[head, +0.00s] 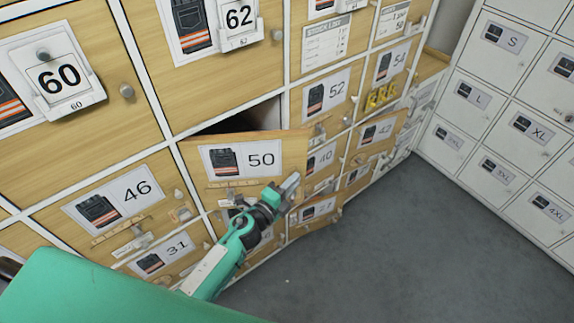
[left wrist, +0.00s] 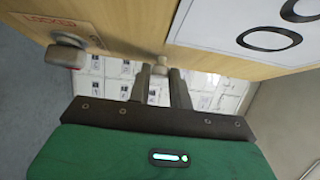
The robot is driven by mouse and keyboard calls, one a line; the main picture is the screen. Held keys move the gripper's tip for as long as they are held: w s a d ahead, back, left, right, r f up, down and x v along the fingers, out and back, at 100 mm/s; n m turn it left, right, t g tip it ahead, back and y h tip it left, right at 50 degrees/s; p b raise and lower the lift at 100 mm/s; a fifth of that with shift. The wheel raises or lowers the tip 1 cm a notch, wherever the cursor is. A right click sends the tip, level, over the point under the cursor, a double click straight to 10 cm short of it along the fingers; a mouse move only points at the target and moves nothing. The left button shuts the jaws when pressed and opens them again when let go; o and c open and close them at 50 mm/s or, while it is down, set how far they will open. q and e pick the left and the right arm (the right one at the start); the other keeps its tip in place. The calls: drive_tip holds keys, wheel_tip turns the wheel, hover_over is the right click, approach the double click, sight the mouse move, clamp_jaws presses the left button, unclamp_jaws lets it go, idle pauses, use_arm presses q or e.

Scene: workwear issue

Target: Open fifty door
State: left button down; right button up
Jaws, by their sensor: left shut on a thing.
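The fifty door (head: 240,170) is a wooden locker door with a white label showing a dark garment and "50". It stands ajar, its right side swung out from the cabinet, with a dark gap (head: 255,118) above its top edge. My left gripper (head: 291,185) is at the lower right of this door. In the left wrist view its two fingers (left wrist: 160,88) are closed around a small pale knob (left wrist: 159,64) on the door's edge. The knob is mostly hidden by the fingers. My right gripper is not in view.
Doors 46 (head: 118,197) and 31 (head: 165,255) lie to the left and below; doors 40 (head: 320,160) and 42 (head: 378,131) are to the right. White lockers (head: 500,120) stand at the right. The grey floor (head: 400,250) in front is clear. A "LOCKED" tag (left wrist: 48,22) shows near a latch.

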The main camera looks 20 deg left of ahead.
use_arm(q)
drive_tip(key=s+m+g+h+b, duration=0.1)
drive_tip(key=s+m+g+h, duration=0.65)
drive_tip(key=s, duration=0.85)
drive_tip(key=s+a+m+g+h+b, duration=0.3)
drive_tip(key=s+a+m+g, duration=0.3)
drive_tip(key=s+a+g, duration=0.4)
drive_tip(key=shift+s+a+b, duration=0.7)
drive_tip(key=shift+s+a, duration=0.25)
drive_tip(key=shift+s, duration=1.25)
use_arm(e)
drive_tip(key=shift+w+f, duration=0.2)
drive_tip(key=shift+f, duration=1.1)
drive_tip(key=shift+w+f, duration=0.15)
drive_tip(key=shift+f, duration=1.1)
use_arm(q)
drive_tip(key=shift+m, duration=0.25)
drive_tip(key=c, duration=1.3)
unclamp_jaws()
